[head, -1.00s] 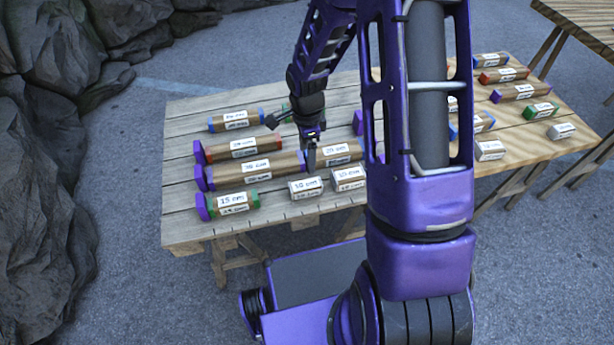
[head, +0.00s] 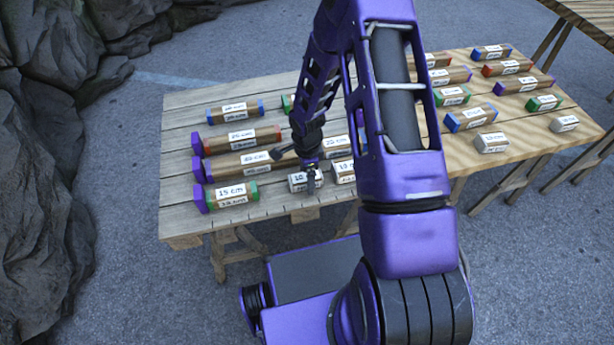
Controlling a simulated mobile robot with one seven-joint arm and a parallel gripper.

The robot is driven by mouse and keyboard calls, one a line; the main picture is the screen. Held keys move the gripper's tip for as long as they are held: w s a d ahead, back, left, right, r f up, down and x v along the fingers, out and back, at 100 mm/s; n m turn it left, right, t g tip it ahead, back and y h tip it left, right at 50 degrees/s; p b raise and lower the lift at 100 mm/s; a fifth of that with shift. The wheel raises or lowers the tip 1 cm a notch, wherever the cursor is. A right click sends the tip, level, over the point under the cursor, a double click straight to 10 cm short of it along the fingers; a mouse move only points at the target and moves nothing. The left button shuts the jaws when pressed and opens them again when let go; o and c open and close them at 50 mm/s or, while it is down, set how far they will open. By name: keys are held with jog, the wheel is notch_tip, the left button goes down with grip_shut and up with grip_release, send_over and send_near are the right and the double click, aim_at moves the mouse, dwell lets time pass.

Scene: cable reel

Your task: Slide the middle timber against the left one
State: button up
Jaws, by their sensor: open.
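The front row on the near table holds three timbers. At its left is a 15 cm timber (head: 235,198) with a green right end, its left end against a purple stop (head: 199,198). The middle one is a short white-ended timber (head: 297,185), with bare table between it and the 15 cm timber. Another short timber (head: 343,169) lies just right of it, partly behind my arm. My gripper (head: 311,183) is open and points down at the right part of the middle timber. Whether the fingers touch it is unclear.
Behind lie rows with a purple-ended timber (head: 240,167), a red-ended timber (head: 240,140) and a blue-ended timber (head: 235,112). More timbers lie on the lighter table part (head: 520,140) at right. My arm hides the middle of the tables.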

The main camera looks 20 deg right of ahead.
grip_shut()
dwell(0.4)
jog(key=shift+a, duration=0.1)
